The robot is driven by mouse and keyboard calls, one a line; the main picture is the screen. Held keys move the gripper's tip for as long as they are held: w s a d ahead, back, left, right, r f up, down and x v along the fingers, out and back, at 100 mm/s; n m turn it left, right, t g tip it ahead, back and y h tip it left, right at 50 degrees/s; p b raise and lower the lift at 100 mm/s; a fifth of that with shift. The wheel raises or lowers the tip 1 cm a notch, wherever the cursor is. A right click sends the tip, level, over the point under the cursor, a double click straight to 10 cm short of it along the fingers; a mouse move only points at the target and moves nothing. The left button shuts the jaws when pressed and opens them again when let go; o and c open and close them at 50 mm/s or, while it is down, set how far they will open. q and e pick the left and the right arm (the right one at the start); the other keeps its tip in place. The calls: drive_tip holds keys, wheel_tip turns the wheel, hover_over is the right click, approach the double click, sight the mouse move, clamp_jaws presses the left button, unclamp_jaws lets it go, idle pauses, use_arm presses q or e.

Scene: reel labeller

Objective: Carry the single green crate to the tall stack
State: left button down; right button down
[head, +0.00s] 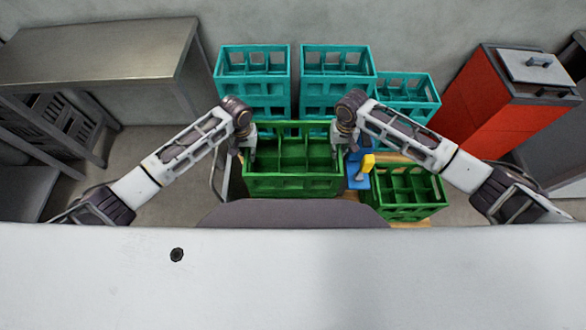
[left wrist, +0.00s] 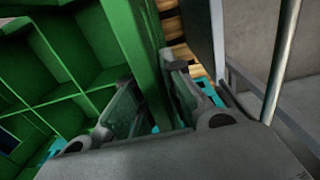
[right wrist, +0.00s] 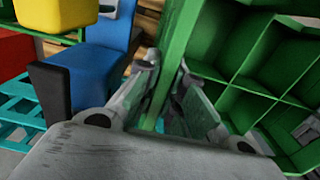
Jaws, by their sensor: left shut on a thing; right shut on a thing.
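A green crate with compartments (head: 293,184) is between my two arms in the head view. My left gripper (head: 246,144) is shut on its left side wall; in the left wrist view the fingers (left wrist: 157,98) pinch the green wall (left wrist: 145,45). My right gripper (head: 345,142) is shut on its right side wall; in the right wrist view the fingers (right wrist: 165,95) pinch the green wall (right wrist: 180,40). The compartments I can see into look empty. Two taller cyan crate stacks (head: 253,55) (head: 337,57) stand behind it. The crate's underside is hidden.
A lower cyan crate (head: 412,93) stands right of the stacks. Another green crate (head: 402,196) sits at the lower right on wood. A blue and yellow object (head: 358,172) is close beside the held crate. A red cabinet (head: 468,100) is right; a grey table (head: 100,50) is left.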

use_arm(q)
drive_tip(key=shift+a+f+b, duration=0.1)
drive_tip(key=shift+f+b, duration=0.45)
drive_tip(key=shift+f, duration=0.05)
use_arm(e)
drive_tip(key=shift+d+f, duration=0.1)
drive_tip(key=shift+f, duration=0.45)
use_arm(q)
drive_tip(key=c, duration=1.5)
unclamp_jaws()
use_arm(e)
drive_tip(key=c, duration=1.5)
unclamp_jaws()
use_arm(q)
drive_tip(key=shift+r, duration=0.1)
drive_tip(key=shift+r, duration=5.9)
use_arm(e)
drive_tip(key=shift+r, duration=0.1)
drive_tip(key=shift+r, duration=5.95)
drive_tip(key=shift+a+f, duration=0.1)
drive_tip(key=shift+a, duration=0.1)
